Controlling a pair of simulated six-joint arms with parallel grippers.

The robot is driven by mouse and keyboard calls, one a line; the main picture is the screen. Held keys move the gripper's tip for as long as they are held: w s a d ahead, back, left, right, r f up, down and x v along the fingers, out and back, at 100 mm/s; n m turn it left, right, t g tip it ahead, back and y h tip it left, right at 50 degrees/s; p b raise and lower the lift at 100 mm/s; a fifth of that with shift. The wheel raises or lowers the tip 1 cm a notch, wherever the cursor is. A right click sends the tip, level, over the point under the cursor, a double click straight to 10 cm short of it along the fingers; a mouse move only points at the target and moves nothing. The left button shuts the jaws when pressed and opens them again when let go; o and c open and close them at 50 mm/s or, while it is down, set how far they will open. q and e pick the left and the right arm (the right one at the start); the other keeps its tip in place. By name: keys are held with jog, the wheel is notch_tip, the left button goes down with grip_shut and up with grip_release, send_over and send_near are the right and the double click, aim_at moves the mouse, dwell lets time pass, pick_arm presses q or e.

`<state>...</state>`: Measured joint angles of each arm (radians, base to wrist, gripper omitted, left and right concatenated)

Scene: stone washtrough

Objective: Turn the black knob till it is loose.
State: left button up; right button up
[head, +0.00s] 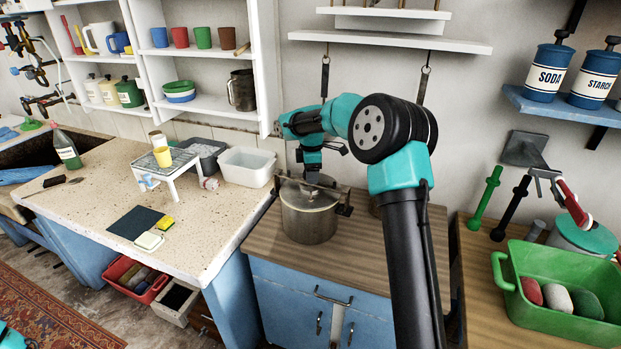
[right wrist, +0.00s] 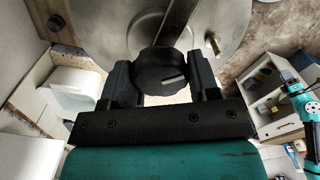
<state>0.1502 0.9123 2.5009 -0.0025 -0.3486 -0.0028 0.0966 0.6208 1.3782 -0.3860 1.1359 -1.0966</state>
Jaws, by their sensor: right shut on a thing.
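The black knob (right wrist: 160,70) is round with a pale mark on its face. It sits between the two fingers of my right gripper (right wrist: 161,78), which is shut on it. In the head view my right gripper (head: 318,179) points down over a metal pot (head: 309,222), and the knob is hidden there. The pot has a lid with a dark clamp bar (head: 343,203) across it. The lid (right wrist: 226,25) also shows behind the knob in the right wrist view. My left gripper is not in view.
The pot stands on a wooden cabinet top (head: 265,238). A stone counter (head: 205,215) with a white tub (head: 246,167) lies to the left. A green basin (head: 520,303) and upright handles stand at the right. Shelves hang above.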

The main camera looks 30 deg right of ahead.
jog(key=n, duration=0.4)
jog(key=shift+n, duration=0.3)
jog(key=o, duration=0.8)
